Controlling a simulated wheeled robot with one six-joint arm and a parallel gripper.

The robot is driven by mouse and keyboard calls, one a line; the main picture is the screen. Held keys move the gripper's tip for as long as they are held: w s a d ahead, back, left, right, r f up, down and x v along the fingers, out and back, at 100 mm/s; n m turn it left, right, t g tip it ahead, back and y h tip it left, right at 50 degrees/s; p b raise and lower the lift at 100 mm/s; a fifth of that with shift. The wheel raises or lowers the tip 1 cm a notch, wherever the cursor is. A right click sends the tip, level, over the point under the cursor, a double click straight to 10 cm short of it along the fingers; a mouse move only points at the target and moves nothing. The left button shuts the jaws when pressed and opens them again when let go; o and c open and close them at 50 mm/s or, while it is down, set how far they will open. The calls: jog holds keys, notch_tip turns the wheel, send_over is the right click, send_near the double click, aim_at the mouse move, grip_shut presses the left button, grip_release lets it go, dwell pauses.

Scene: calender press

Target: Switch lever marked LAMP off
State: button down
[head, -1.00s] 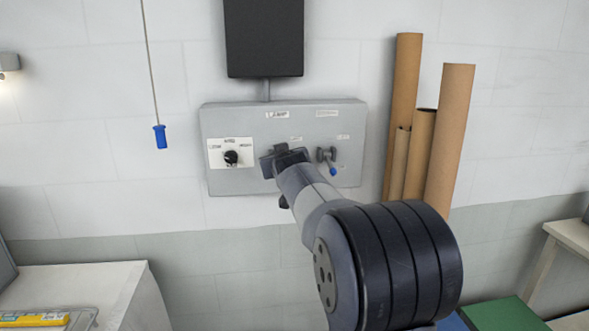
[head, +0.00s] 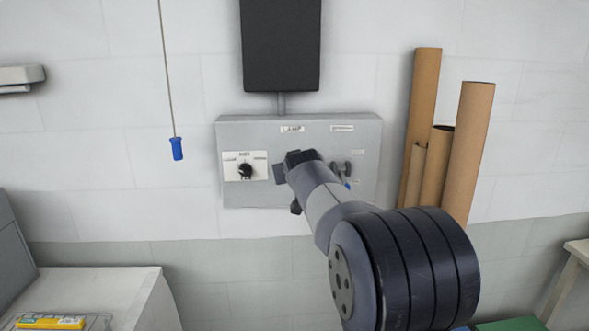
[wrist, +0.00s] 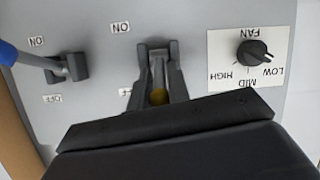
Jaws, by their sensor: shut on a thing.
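A grey control panel (head: 230,195) is on the wall, with a LAMP label (head: 292,129) above its left lever position. My gripper (head: 294,162) is in front of the panel below that label and hides the lever in the head view. In the wrist view, my gripper's fingers (wrist: 160,78) are shut around a lever with a yellow tip (wrist: 158,97). An ON label (wrist: 120,27) shows beside it, and a second label (wrist: 125,91) is partly hidden by the finger. The LAMP label is not visible in the wrist view.
A second lever with a blue tip (wrist: 30,60) stands close to one side of the gripper. A FAN dial (wrist: 254,52) is on the other side. Cardboard tubes (head: 468,150) lean right of the panel. A blue-handled cord (head: 177,148) hangs to the left.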

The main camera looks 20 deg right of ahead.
jog(key=c, duration=1.4)
grip_release()
jog(key=b+v, duration=0.3)
jog(key=v, duration=0.7)
jog(key=shift+s+a+r, duration=0.15)
jog(key=shift+s, duration=0.2)
jog(key=shift+c, duration=0.2)
